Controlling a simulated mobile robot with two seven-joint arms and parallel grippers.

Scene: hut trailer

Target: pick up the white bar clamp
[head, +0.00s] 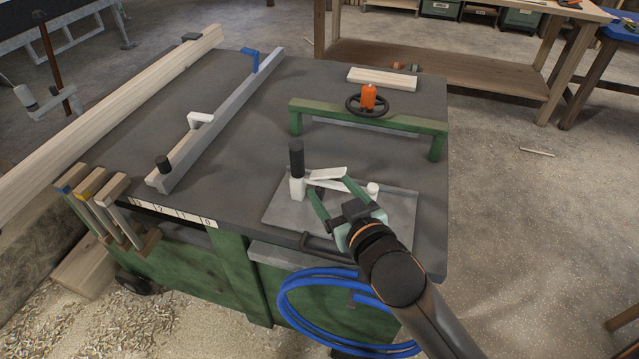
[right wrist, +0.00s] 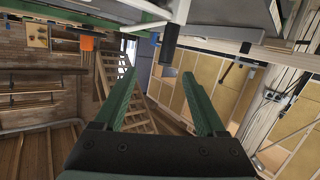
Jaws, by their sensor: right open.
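The white bar clamp (head: 297,188) stands on a grey plate (head: 400,222) at the near right of the dark machine table. It has an upright black handle (head: 296,158) at its left end and white arms reaching right. My right gripper (head: 328,183) is open, its green fingers pointing at the clamp from the near right. In the head view the fingers overlap the white arms; I cannot tell whether they touch. In the right wrist view, the clamp (right wrist: 150,8) and its black handle show at the top, beyond the open fingers (right wrist: 160,80), with nothing between them. My left gripper is not in view.
A green bridge bar (head: 420,125) with an orange-topped handwheel (head: 368,100) stands behind the clamp. A grey fence (head: 220,120) runs along the left, beside a long timber (head: 120,105). A blue hose (head: 290,300) hangs at the front. Table between fence and clamp is clear.

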